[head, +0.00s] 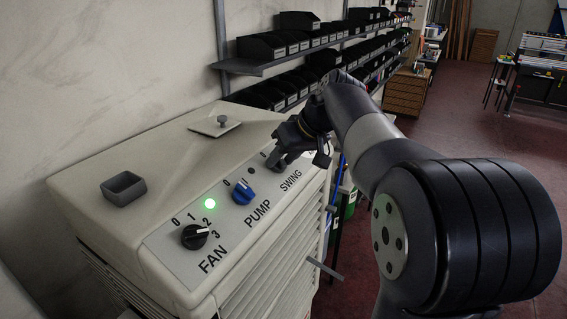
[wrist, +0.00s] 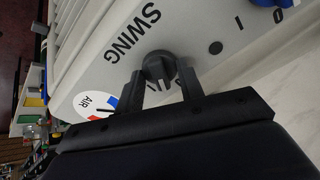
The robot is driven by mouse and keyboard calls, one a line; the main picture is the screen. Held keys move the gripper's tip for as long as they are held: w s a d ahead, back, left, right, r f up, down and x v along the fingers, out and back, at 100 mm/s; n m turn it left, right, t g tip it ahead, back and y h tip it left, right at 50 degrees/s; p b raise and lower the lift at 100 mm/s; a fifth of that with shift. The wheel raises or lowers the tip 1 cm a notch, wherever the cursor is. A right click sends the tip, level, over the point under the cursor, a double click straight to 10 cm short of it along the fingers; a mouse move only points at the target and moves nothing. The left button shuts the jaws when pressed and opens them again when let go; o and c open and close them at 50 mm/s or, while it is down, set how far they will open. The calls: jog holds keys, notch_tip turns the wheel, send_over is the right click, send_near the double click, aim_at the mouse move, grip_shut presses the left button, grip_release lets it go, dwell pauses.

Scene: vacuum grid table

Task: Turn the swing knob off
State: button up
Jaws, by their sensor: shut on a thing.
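In the head view my gripper (head: 285,152) comes down at the far right end of the panel (head: 163,240) and mostly hides the knob. The knob's exact pointing direction and its own marks are hard to read. A small dark unlit lamp (wrist: 215,47) sits between this knob and the blue knob.
The blue PUMP knob (head: 243,193) and black FAN knob (head: 195,236) sit along the same panel. A green lamp (head: 210,203) glows by FAN. A grey cup (head: 123,188) and a plate with a small knob (head: 220,123) are on the top. Shelves with black bins (head: 265,46) stand behind.

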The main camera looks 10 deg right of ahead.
jog(key=n+b, duration=0.2)
jog(key=n, duration=0.3)
jog(key=shift+y, duration=0.3)
jog(key=shift+n, duration=0.3)
jog(key=o, duration=1)
jog(key=shift+g, duration=0.3)
jog(key=v, duration=1)
jog(key=shift+s+d+r, duration=0.2)
jog(key=shift+r, duration=0.1)
jog(key=x, duration=1.1)
